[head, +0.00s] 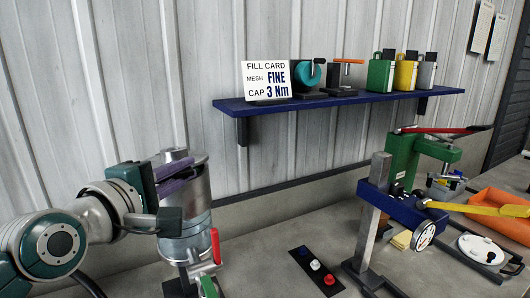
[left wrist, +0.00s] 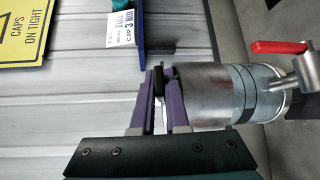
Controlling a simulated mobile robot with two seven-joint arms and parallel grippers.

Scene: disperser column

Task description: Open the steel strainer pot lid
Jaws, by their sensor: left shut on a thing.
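The steel strainer pot (head: 188,208) stands on the bench at the left of the head view, upright. It has a red-handled valve (head: 215,246) at its lower front. My left gripper (head: 186,174) reaches across the pot's top from the left. In the left wrist view, its purple fingers (left wrist: 163,84) are shut on a small dark handle (left wrist: 158,80) beside the pot's top end. The pot's steel body (left wrist: 212,94) lies just right of the fingers there. The fingers and wrist hide part of the lid, so I cannot tell whether it is raised. My right gripper is out of view.
A blue wall shelf (head: 340,100) holds a fill card (head: 266,80) and several canisters. A black strip with coloured knobs (head: 315,266) lies right of the pot. A blue-and-grey press (head: 372,210), green press (head: 403,158) and orange tray (head: 497,205) stand further right.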

